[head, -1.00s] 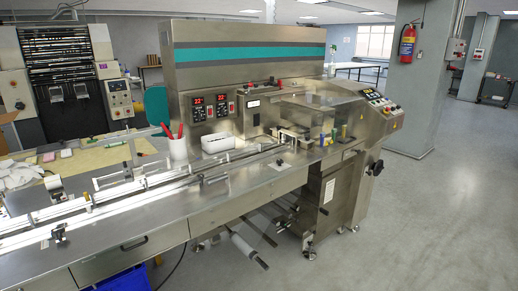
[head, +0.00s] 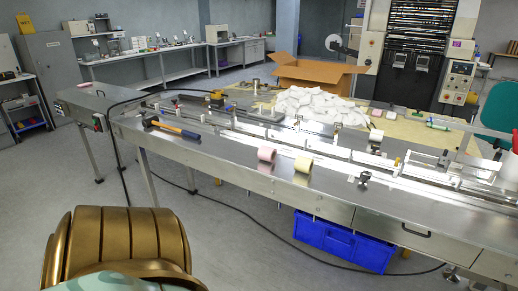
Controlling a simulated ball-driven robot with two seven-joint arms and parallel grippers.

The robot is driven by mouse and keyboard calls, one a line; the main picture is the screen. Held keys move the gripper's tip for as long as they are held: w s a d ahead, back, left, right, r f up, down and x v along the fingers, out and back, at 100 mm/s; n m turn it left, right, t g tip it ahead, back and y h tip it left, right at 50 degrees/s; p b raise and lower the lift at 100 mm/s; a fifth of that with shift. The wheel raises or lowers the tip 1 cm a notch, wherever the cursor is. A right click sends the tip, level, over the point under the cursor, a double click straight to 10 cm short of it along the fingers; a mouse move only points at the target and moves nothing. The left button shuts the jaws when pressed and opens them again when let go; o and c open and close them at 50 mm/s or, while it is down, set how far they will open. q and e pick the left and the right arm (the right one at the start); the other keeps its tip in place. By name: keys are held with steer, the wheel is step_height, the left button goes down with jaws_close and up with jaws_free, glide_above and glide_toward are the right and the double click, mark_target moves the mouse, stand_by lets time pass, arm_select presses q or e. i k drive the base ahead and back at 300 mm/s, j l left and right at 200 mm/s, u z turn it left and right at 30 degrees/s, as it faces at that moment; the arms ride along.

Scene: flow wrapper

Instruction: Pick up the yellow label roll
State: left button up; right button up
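The yellow label roll (head: 302,169) stands near the front edge of the steel conveyor table (head: 225,160), in the middle of the head view. A pink roll (head: 266,155) stands close by on its left, with a gap between them. Both rest on the tabletop in front of the conveyor rails. Neither of my grippers is in view.
A hammer (head: 172,127) lies on the table to the left. A blue crate (head: 343,240) is on the floor under the table. Behind the rails are a white heap (head: 318,105) and an open cardboard box (head: 318,72). Floor at front left is open.

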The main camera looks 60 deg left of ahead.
mark_target(303, 164)
steer(key=u, duration=1.75)
